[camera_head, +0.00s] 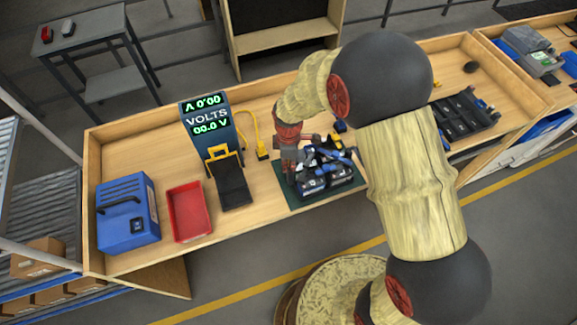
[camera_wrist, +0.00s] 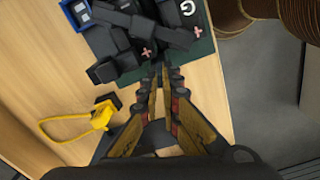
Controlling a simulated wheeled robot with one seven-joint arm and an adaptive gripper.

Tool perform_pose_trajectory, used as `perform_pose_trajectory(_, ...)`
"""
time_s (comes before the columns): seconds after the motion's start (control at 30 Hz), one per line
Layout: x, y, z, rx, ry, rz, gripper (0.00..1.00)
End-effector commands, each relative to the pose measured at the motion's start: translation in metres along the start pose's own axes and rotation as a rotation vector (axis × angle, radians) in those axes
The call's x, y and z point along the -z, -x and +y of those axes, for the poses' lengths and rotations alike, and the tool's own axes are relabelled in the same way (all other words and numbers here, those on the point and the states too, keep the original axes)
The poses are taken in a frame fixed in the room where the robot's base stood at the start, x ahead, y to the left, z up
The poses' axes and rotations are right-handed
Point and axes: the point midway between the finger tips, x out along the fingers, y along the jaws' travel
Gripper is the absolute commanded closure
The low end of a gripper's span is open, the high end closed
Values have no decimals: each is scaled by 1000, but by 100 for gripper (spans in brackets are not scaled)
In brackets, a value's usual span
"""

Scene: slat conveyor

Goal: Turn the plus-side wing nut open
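A group of black and blue battery-like units (camera_head: 325,172) sits on a dark green mat (camera_head: 302,201) on the wooden bench. In the wrist view its dark parts (camera_wrist: 125,40) fill the top, with small pink plus marks (camera_wrist: 147,52) on them. The wing nut is too small or hidden to pick out. My gripper (camera_head: 290,182) points down at the left side of this group in the head view. In the wrist view its fingers (camera_wrist: 162,72) are narrowly apart with nothing seen between them. Their tips appear just below a plus mark; contact cannot be told.
A display stand (camera_head: 208,115) reading 00.0 V, a yellow cable clip (camera_head: 262,150), a red tray (camera_head: 188,212) and a blue case (camera_head: 127,215) stand left. A black tray (camera_head: 465,115) lies right. Bare bench (camera_head: 258,195) shows left of the mat.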

Motion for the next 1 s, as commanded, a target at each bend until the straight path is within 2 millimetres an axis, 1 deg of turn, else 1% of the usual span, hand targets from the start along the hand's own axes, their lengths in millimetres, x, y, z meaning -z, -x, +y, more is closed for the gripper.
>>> perform_pose_trajectory(0.2, 0, -1, 0, -2, 168, 0, 100)
perform_pose_trajectory(0.43, 0, 0, 0, -2, 289, 0, 100)
perform_pose_trajectory(0.67, 0, 1, 0, -2, 348, 0, 100)
perform_pose_trajectory(1.0, 0, 1, 0, -3, 361, 0, 100)
